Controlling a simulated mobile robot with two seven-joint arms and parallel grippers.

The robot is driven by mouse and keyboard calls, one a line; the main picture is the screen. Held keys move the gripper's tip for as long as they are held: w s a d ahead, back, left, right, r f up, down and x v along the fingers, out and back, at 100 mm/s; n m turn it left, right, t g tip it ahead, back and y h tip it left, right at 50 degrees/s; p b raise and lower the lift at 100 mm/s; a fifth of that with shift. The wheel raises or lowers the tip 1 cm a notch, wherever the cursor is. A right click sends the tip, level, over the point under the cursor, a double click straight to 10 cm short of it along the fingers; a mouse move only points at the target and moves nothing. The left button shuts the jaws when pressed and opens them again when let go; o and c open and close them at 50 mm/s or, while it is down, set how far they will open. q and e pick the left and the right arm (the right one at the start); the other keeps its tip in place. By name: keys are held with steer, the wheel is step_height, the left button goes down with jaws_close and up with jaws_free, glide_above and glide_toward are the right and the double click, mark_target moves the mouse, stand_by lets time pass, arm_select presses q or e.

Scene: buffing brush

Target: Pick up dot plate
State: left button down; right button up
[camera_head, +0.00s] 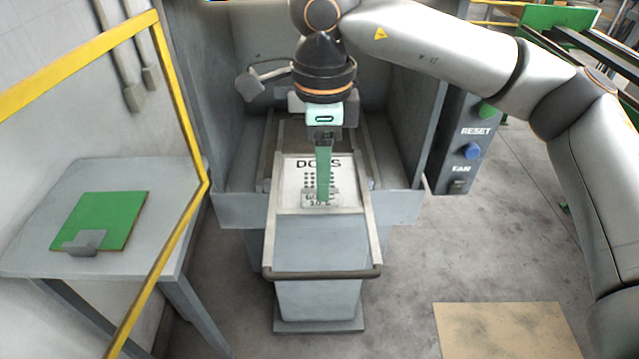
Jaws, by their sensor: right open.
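The dot plate (293,190) is a white plate marked "DOTS" with rows of black dots. It lies on the grey tray (371,222) of the machine, in the middle of the view. My right gripper (324,200) points down over the plate and hides part of its right-hand middle. Its green finger is seen nearly edge-on, and nothing shows between the jaws. I cannot tell whether the fingertips touch the plate. My left gripper is not in view.
Grey cabinet walls (408,120) stand on both sides behind the tray. A control panel (465,150) with RESET and FAN buttons is at right. A yellow frame (190,140) and a side table (150,180) with a green board (105,215) stand at left.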

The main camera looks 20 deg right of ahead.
mark_target(299, 182)
steer(key=shift+a+f, duration=0.2)
steer(key=shift+f, duration=1.35)
steer(key=shift+c, duration=0.2)
jaws_close()
